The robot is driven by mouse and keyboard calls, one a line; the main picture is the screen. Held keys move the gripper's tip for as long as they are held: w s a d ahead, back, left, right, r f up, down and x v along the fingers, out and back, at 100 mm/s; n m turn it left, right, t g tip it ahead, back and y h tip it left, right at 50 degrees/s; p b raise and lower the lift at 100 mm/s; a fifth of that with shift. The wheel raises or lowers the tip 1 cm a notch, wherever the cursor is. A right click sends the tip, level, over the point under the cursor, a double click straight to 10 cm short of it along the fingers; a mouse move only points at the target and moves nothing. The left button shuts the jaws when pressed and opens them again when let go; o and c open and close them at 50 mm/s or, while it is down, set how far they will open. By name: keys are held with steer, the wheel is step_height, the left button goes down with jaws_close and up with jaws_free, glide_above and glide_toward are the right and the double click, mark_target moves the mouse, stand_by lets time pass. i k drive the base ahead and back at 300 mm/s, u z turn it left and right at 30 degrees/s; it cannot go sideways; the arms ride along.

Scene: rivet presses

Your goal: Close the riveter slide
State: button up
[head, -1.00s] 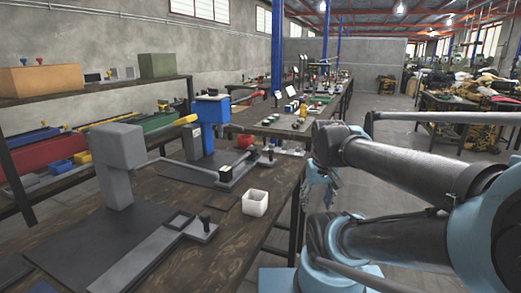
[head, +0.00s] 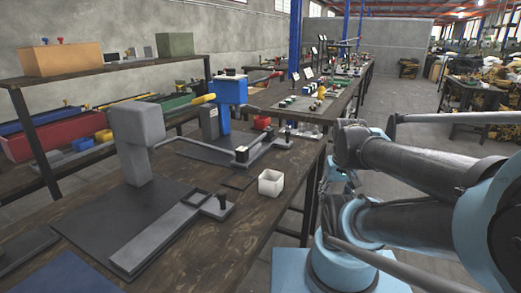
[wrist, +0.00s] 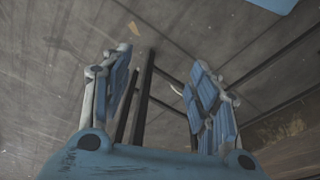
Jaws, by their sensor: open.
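A grey rivet press (head: 136,130) stands on the near bench. Its flat grey slide (head: 160,230) runs along the right side of a dark base plate, with a square frame and a black knob (head: 222,199) at its far right end. The slide sticks out beyond the plate. A blue press (head: 228,90) stands behind, with its own slide (head: 268,147) reaching right to a dark knob. My gripper (wrist: 162,82) is open and empty in the wrist view, above the floor beside dark bench legs. In the head view it is largely hidden by my arm, right of the bench.
A white square cup (head: 270,184) stands on the bench right of the near slide. A shelf (head: 110,67) with boxes and bins lies along the left. A further bench (head: 355,85) with small parts runs back. Open floor lies right of the bench.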

mark_target(260, 148)
steer(key=k, duration=0.5)
steer(key=u, duration=0.55)
steer(key=k, duration=1.05)
steer(key=z, duration=0.65)
steer(key=i, duration=1)
